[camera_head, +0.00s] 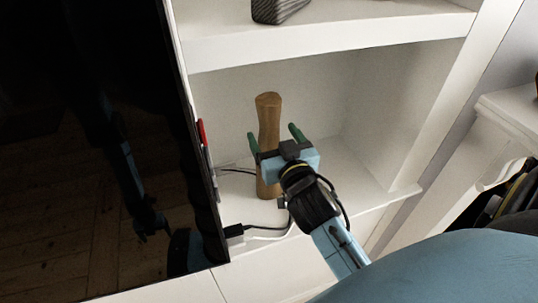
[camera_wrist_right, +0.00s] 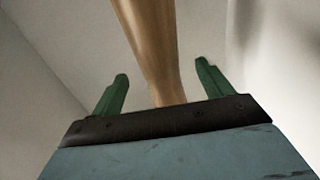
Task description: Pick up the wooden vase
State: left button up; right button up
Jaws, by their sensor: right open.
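The wooden vase (camera_head: 268,120) is tall, slim and brown, and stands upright on the lower shelf in the head view. My right gripper (camera_head: 273,134) is open in front of it, with one green finger to each side of the vase in the picture. The gripper body hides part of the vase's lower half. In the right wrist view the vase (camera_wrist_right: 152,50) rises between the two spread green fingers (camera_wrist_right: 161,82), with a gap on both sides. I cannot tell how deep the vase is between the fingers. My left gripper is not in view.
The white shelf unit (camera_head: 330,52) has an upper board above the vase, with a dark striped object (camera_head: 280,8) on it. A large black glossy panel (camera_head: 100,120) stands at left. A red item (camera_head: 202,132) and cables (camera_head: 262,230) lie beside the vase. Shelf room right of it is clear.

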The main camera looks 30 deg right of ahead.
jog(key=p+x, duration=0.1)
jog(key=x, duration=0.4)
jog(key=shift+w, duration=0.2)
jog(key=shift+a, duration=0.1)
jog(key=shift+s, duration=0.1)
jog(key=shift+r, duration=0.1)
grip_shut()
